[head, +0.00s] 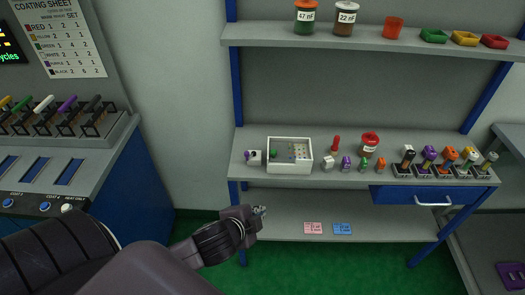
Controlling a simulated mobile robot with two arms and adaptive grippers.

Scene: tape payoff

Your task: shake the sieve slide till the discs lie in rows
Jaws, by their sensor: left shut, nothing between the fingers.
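A white tray-like box (271,170) that looks like the sieve slide stands on the middle shelf, left of centre. My right gripper is not in view.
A small white and purple piece (254,157) sits left of the box. The middle shelf (320,181) also carries small coloured bottles, a red-lidded jar (369,144) and a rack of coloured-topped tools at right. Pink (313,228) and blue cards (342,229) lie on the lower shelf.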

